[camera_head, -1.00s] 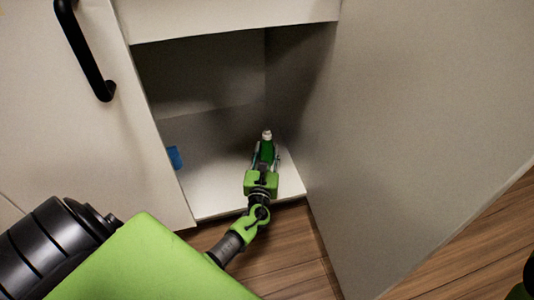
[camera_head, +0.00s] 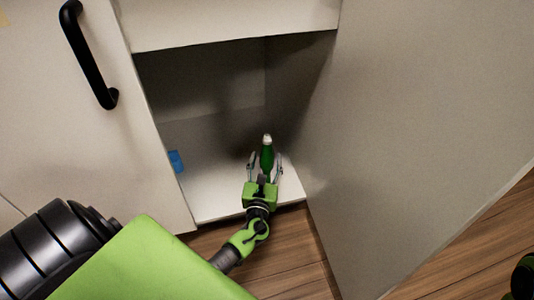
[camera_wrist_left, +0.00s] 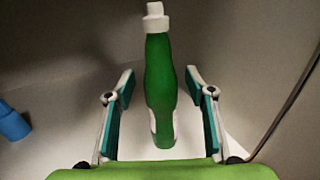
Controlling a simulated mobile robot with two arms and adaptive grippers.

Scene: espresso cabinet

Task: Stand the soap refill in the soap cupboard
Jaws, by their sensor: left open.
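The soap refill is a green bottle with a white cap (camera_head: 267,156). It stands upright on the white floor of the open cupboard (camera_head: 215,190), near the right wall. It also shows in the left wrist view (camera_wrist_left: 160,85), between and beyond the two fingers. My left gripper (camera_head: 264,163) is open, with its fingers on either side of the bottle and a gap on both sides. In the left wrist view the left gripper's fingers (camera_wrist_left: 158,95) are spread wide and do not touch the bottle. The bottle's lower front is partly hidden in the head view.
A blue object (camera_head: 175,161) stands at the cupboard's left side and also shows in the left wrist view (camera_wrist_left: 13,122). The open door (camera_head: 420,120) is on the right. A closed door with a black handle (camera_head: 92,60) is on the left. The cupboard's middle floor is clear.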

